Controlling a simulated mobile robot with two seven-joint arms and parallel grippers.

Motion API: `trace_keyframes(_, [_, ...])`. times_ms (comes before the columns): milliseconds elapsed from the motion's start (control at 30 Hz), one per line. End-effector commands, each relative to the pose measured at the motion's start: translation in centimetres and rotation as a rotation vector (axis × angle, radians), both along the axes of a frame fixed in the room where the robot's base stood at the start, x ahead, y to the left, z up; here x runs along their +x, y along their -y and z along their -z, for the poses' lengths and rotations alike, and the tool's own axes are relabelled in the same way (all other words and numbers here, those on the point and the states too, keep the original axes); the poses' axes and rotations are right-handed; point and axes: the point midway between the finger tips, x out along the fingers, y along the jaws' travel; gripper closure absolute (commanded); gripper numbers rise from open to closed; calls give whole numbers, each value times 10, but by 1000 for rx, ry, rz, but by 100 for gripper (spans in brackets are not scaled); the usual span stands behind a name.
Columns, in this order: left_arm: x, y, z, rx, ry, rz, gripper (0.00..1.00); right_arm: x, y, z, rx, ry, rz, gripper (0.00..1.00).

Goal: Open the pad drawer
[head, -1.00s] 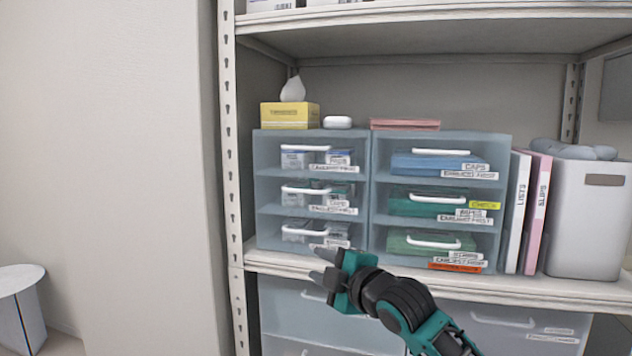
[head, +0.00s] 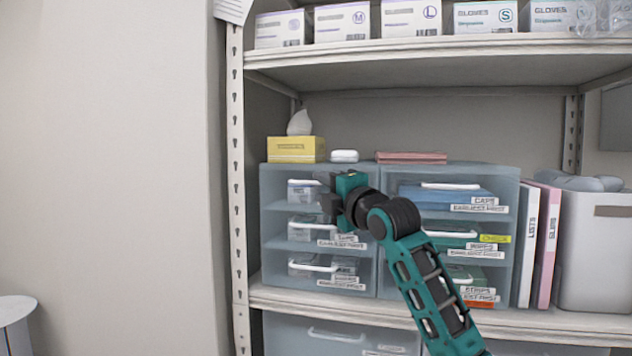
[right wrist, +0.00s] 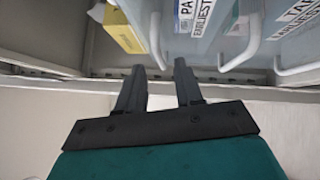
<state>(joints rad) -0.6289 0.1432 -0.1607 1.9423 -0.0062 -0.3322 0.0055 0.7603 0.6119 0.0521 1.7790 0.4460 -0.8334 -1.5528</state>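The pad drawer is the top drawer of the left clear-blue unit, with a white bar handle (head: 303,183). In the right wrist view its label (right wrist: 186,14) shows only "PA", and its handle (right wrist: 157,38) shows in line with the gap between the fingertips. The drawer looks shut. My right gripper (head: 325,192) is in front of this drawer and hides its label and right part in the head view. The right wrist view shows the same gripper (right wrist: 159,72) open, with nothing held. Whether the fingers reach around the handle, I cannot tell. My left gripper is not in view.
Two more drawers sit below, the middle one with a white handle (head: 312,221). A right unit (head: 505,220) stands close beside. A yellow box (head: 285,150) and a white item (head: 344,156) are on top. A shelf post (head: 238,200) stands at left.

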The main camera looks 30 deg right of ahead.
Motion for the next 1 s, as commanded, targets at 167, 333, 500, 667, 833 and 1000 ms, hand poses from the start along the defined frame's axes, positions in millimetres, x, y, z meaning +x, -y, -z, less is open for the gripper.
trace_keyframes(167, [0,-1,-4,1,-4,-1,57,23,1,-4,2,0,-1,64])
trace_keyframes(333, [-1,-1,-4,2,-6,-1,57,33,1,-5,1,0,-1,64])
trace_keyframes(500, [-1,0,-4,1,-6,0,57,35,1,-5,-1,1,-1,64])
trace_keyframes(667, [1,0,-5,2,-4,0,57,35,1,-4,-1,0,-2,64])
trace_keyframes(833, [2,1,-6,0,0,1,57,35,1,-4,0,0,-2,81])
trace_keyframes(1000, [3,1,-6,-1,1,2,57,35,2,-4,0,0,-1,97])
